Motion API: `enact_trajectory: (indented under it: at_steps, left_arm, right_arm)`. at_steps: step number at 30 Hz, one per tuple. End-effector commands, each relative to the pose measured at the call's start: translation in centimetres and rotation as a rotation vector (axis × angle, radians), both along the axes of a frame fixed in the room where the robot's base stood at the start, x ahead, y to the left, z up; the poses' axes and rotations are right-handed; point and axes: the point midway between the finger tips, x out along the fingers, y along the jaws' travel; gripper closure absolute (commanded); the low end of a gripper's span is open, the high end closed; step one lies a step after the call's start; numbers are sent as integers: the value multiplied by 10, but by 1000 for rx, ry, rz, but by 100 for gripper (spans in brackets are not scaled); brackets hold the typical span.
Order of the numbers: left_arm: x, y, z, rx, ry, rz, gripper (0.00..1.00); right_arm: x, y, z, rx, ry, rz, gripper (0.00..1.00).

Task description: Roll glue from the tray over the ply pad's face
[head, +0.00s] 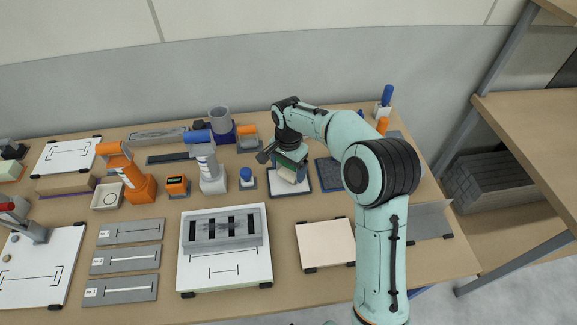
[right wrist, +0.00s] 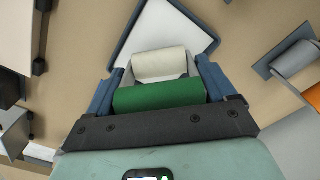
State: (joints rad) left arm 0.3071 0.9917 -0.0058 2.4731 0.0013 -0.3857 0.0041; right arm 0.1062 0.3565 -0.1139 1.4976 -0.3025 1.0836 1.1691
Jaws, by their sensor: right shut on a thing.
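The glue tray (head: 280,189), white with a dark rim, lies near the middle of the bench; it also shows in the right wrist view (right wrist: 168,28). My right gripper (right wrist: 158,92) is shut on the green handle of a glue roller (right wrist: 160,64). The roller's cream cylinder is over or on the tray; I cannot tell whether it touches. In the head view the roller (head: 287,174) is partly hidden by the gripper. The ply pad (head: 325,244), a pale flat board held by dark corner clips, lies in front of the tray, left of my right forearm. My left gripper is not in view.
A white board with a slotted grey block (head: 222,230) lies left of the pad. A blue-knobbed piece (head: 247,178) stands just left of the tray, and a dark blue mat (head: 328,174) lies right of it. Orange and grey devices crowd the bench's left half.

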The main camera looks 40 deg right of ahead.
Motion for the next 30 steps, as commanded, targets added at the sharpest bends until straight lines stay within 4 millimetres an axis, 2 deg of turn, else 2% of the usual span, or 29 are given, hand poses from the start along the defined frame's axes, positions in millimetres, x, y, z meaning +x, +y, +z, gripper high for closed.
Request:
enact_trajectory:
  at_steps: [30]
  left_arm:
    - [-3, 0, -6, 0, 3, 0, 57]
  right_arm:
    - [0, 0, -10, 0, -1, 0, 40]
